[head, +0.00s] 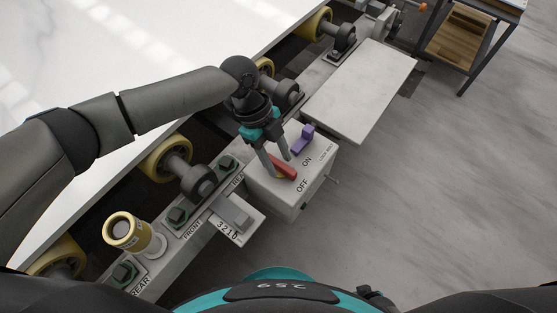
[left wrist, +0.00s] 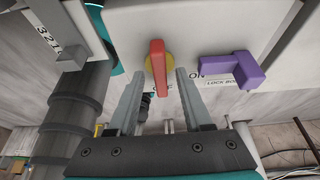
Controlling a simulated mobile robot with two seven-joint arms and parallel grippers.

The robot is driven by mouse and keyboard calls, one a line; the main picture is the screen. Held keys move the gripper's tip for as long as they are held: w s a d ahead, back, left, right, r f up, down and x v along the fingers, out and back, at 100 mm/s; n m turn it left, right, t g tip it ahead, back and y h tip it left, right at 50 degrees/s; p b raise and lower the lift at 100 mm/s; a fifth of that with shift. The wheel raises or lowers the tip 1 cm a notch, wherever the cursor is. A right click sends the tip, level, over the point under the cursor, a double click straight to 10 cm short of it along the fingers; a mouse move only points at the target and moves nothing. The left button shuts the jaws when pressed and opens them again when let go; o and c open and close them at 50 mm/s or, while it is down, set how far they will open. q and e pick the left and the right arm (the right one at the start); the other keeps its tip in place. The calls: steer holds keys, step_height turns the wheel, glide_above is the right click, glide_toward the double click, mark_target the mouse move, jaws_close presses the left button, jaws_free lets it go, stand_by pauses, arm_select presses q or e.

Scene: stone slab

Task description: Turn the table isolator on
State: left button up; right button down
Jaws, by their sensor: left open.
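The isolator box (head: 262,183) is a pale box beside the slab table, with ON and OFF printed on top. Its red handle (head: 283,167) has one end near the OFF mark. In the left wrist view the red handle (left wrist: 158,68) stands on a round yellow base (left wrist: 149,66). My left gripper (head: 277,166) is over the handle and open. In the left wrist view its fingers (left wrist: 160,76) reach up on either side of the handle, with gaps visible; touch cannot be told. My right gripper is not in view.
A purple angled piece (head: 303,139) sits on the box by the ON mark, close to my fingers. A grey plate (head: 360,88) lies beyond the box.

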arm_select(q)
steer(key=shift+d+f, duration=0.1)
steer(key=shift+f, duration=0.2)
steer(key=shift+s, duration=0.1)
jaws_close()
stand_by(0.4)
